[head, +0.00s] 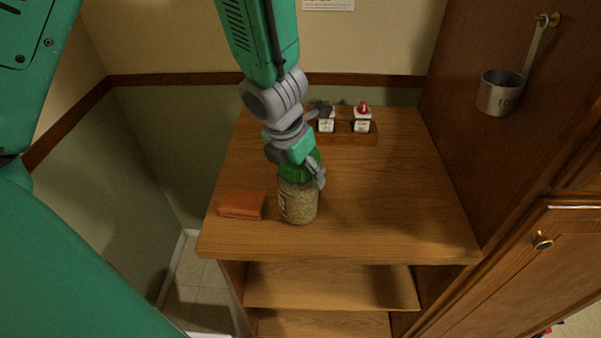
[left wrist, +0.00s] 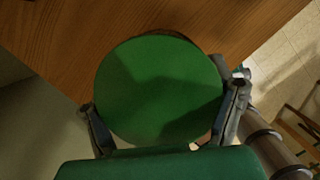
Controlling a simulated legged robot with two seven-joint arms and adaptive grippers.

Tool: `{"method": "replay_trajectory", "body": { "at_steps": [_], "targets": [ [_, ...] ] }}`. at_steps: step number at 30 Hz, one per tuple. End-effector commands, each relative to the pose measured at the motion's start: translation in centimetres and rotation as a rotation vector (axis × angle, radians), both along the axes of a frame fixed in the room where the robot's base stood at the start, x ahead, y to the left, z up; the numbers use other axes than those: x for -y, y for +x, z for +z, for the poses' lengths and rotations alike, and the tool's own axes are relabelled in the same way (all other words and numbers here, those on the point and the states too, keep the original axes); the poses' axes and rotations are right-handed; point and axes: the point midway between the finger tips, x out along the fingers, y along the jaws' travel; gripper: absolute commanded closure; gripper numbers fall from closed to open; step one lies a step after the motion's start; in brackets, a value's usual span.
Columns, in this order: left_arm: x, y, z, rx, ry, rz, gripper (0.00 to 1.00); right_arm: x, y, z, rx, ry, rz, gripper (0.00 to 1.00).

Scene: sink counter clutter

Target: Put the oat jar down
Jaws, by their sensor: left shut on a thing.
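The oat jar (head: 298,202) is a clear jar of pale oats with a green lid. It is upright at the front left of the wooden counter top (head: 400,200). I cannot tell whether its base touches the wood. My left gripper (head: 304,172) is shut on the jar near its lid, coming down from above. In the left wrist view the green lid (left wrist: 160,90) fills the middle, with one finger of my left gripper (left wrist: 165,130) on each side. My right gripper is not in view.
An orange-brown packet or block (head: 242,205) lies just left of the jar. A wooden caddy (head: 350,137) with small containers stands behind. A metal cup (head: 500,92) hangs on the right cabinet wall. The counter's right side is clear.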

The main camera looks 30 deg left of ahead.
Motion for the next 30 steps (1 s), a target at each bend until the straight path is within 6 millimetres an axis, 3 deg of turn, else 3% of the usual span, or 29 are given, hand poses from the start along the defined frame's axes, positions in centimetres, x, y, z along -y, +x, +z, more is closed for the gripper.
{"method": "replay_trajectory", "body": {
  "at_steps": [5,6,7,17,20,30],
  "targets": [
    [0.0,0.0,-0.3,0.001,0.001,0.001,0.72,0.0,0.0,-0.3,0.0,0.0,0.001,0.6],
    [0.1,0.0,-0.2,0.0,0.002,0.001,0.09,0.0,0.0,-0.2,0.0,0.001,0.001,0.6],
    [0.2,0.0,-0.2,0.0,0.003,0.002,0.0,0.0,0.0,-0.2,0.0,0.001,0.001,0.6],
    [0.4,0.0,0.1,0.0,0.004,0.0,0.0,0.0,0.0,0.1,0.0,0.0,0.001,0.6],
    [0.2,-0.3,1.4,0.001,0.006,-0.002,0.0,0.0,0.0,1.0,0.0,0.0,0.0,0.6],
    [0.0,-2.2,8.4,0.003,0.005,0.0,0.0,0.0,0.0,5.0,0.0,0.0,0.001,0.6]
  ]
}}
